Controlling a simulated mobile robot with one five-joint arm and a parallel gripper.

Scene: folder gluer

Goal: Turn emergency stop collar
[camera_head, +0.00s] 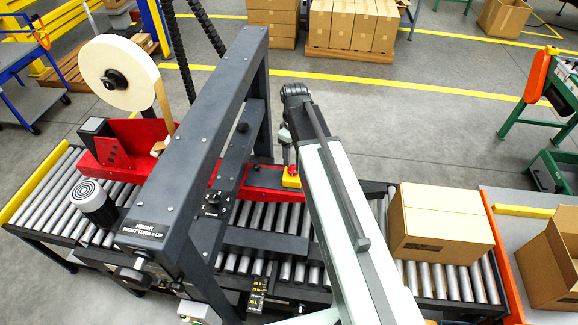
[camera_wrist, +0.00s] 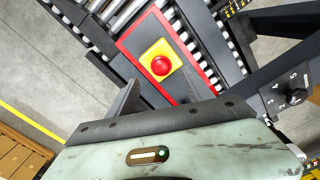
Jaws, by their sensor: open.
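The emergency stop (camera_wrist: 161,65) is a round red button on a yellow square base, set on a dark panel with a red border. A collar separate from the red head cannot be made out. In the head view the yellow base (camera_head: 291,181) shows beside my arm, partly hidden. My gripper (camera_wrist: 157,98) is open and empty in the wrist view, with the button beyond its fingers and apart from them. One grey finger shows at the left; the other is hard to make out. In the head view my gripper (camera_head: 288,150) points down above the stop, partly hidden by my arm.
A dark gantry frame (camera_head: 200,140) stands left of my arm over the roller conveyor. A tape roll (camera_head: 118,72) sits on the red unit at the left. A cardboard box (camera_head: 440,225) rests on the rollers at the right. A dial (camera_wrist: 298,95) lies right of the stop.

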